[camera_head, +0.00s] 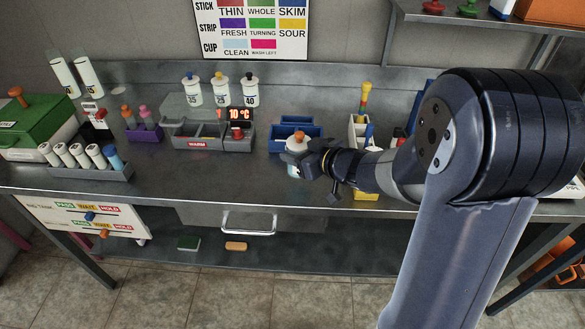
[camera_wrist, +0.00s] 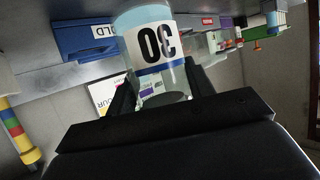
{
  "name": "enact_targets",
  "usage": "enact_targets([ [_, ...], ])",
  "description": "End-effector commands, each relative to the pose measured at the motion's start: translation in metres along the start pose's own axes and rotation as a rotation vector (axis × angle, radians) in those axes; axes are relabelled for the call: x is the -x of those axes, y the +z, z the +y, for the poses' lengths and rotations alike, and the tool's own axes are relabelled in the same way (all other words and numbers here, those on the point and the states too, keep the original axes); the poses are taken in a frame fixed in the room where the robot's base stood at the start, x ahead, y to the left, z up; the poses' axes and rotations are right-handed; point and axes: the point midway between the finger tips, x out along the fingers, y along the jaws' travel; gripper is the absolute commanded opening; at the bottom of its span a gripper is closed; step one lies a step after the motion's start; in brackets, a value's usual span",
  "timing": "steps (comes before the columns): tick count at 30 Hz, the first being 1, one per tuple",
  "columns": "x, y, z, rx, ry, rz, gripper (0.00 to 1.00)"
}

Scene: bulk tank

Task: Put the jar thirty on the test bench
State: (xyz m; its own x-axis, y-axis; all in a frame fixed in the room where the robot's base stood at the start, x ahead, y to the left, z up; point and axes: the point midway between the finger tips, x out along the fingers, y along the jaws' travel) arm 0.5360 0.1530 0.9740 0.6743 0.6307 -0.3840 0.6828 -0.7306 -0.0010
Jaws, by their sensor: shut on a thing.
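Jar thirty (camera_wrist: 158,52) is clear, with a white label reading 30, upside down in the wrist view. In the head view, the jar (camera_head: 294,151) has an orange cap and is near the front of the steel bench. My gripper (camera_head: 303,165) is shut on it from the right; in the wrist view its two dark fingers (camera_wrist: 160,88) flank the glass. The jar looks upright. I cannot tell whether its base touches the steel worktop (camera_head: 230,180). Which part counts as the test bench is not labelled in view.
A blue bin (camera_head: 311,131), with OLD readable in the wrist view (camera_wrist: 85,35), stands behind the jar. A grey WARM box (camera_head: 185,143) with a 10 °C display is left. Several jars, marked 35, 25 and 40 (camera_head: 250,92), stand behind. Bare worktop lies left of my gripper.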

Motion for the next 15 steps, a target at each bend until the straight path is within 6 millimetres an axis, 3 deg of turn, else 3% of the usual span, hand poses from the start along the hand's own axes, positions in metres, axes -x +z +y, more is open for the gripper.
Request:
enact_targets([
  [9,-0.015,0.035,0.0,-0.001,0.0,0.001,0.24],
  [15,-0.015,0.037,0.0,0.001,0.001,0.003,0.24],
])
